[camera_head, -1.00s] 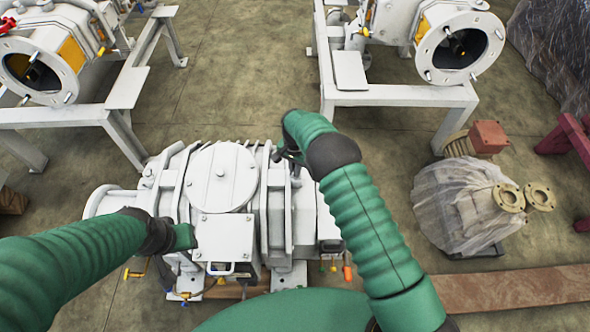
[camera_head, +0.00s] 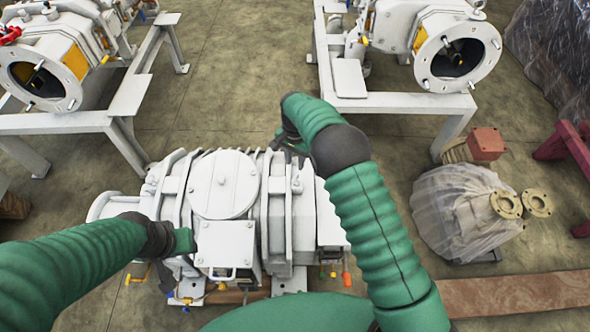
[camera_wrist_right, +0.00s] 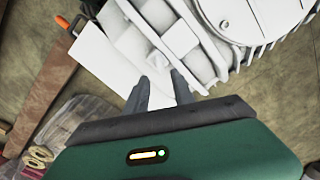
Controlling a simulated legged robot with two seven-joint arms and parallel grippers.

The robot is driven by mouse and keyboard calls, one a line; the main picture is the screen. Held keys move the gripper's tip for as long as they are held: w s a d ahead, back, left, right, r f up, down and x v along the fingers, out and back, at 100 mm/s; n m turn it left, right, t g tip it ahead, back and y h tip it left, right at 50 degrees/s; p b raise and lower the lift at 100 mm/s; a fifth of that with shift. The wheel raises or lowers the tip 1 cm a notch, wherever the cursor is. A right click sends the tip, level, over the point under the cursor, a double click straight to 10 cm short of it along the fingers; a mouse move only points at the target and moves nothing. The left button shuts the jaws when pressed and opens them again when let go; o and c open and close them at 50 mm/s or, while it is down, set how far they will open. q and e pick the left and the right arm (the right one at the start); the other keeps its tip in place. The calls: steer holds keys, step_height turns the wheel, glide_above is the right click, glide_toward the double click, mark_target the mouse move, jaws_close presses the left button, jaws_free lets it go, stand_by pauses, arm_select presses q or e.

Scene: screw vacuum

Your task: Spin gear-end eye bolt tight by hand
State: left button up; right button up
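The white vacuum pump (camera_head: 224,184) stands at the lower middle of the head view, with a round cover on top and upright ribs towards its right end. I cannot make out the eye bolt clearly; a small upright part (camera_head: 297,186) shows on the right-hand rib. My right gripper (camera_head: 281,143) is at the far edge of the pump, partly hidden by its own wrist. In the right wrist view its two dark fingers (camera_wrist_right: 160,78) are apart, with only white surface seen between them. My left gripper (camera_head: 184,241) is by the pump's front left; its fingers do not show clearly.
Two more pumps on white frames stand behind, at the left (camera_head: 125,105) and right (camera_head: 400,103). A plastic-wrapped part (camera_head: 455,210) sits on the floor at the right, near a brown plank (camera_head: 520,303). Bare floor (camera_head: 250,80) lies between the frames.

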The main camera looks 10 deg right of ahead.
step_height(320, 180, up, 7)
steer(key=p, duration=0.1)
steer(key=shift+r, duration=0.15)
steer(key=s+d+r+n+t, duration=0.1)
steer(key=s+d+r+n, duration=0.15)
steer(key=s, duration=0.65)
steer(key=s+d+r+n+t, duration=0.1)
steer(key=s+d+n, duration=0.15)
steer(key=s, duration=0.55)
steer(key=s+d+r+n+t, duration=0.1)
steer(key=s+d+r+n, duration=0.15)
steer(key=s, duration=0.65)
step_height(320, 180, up, 14)
steer(key=p, duration=1.4)
steer(key=shift+s+n, duration=0.4)
steer(key=shift+n, duration=0.05)
steer(key=shift+w, duration=0.1)
